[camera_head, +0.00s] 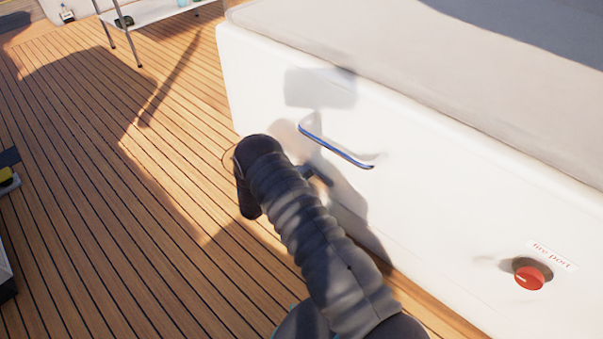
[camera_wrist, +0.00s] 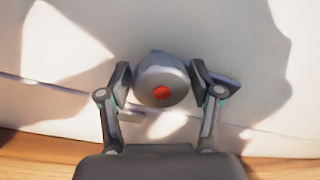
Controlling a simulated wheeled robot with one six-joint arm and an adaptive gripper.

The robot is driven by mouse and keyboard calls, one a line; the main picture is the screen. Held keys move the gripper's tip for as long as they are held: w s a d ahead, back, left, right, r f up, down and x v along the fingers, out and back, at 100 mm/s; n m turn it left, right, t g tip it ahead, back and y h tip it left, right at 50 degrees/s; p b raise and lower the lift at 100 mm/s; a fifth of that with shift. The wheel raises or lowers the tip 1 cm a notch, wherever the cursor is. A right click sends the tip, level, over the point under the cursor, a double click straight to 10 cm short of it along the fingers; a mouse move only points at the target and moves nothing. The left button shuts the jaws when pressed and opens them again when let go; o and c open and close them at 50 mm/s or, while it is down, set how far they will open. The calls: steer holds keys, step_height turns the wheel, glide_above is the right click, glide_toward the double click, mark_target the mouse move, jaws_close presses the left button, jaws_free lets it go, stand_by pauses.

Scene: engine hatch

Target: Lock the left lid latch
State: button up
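In the head view my arm hides the gripper tips and most of the latch area. A small dark part (camera_head: 318,176) shows just beyond the arm, below the handle.
A blue-and-chrome handle (camera_head: 336,148) stands out from the white wall (camera_head: 430,170) above my arm. A red knob (camera_head: 531,276) under a "fire port" label is at the lower right. The wooden deck (camera_head: 110,200) is open at left. A metal-legged table (camera_head: 150,12) stands at the back.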

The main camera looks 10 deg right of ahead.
steer(key=c, duration=0.7)
steer(key=shift+b, duration=0.3)
steer(key=m+b, duration=0.3)
steer(key=shift+f+m, duration=0.15)
steer(key=shift+m, duration=0.15)
steer(key=m+b, duration=0.4)
steer(key=shift+w+y, duration=0.1)
steer(key=shift+y, duration=0.2)
steer(key=m+b, duration=0.1)
steer(key=m, duration=0.1)
steer(key=m+b, duration=0.1)
steer(key=m, duration=0.1)
steer(key=shift+r+m+y, duration=0.2)
steer(key=shift+m+y, duration=0.1)
steer(key=shift+m, duration=0.1)
steer(key=m, duration=0.4)
steer(key=shift+r+t, duration=0.1)
steer(key=shift+t, duration=0.3)
steer(key=shift+m, duration=0.4)
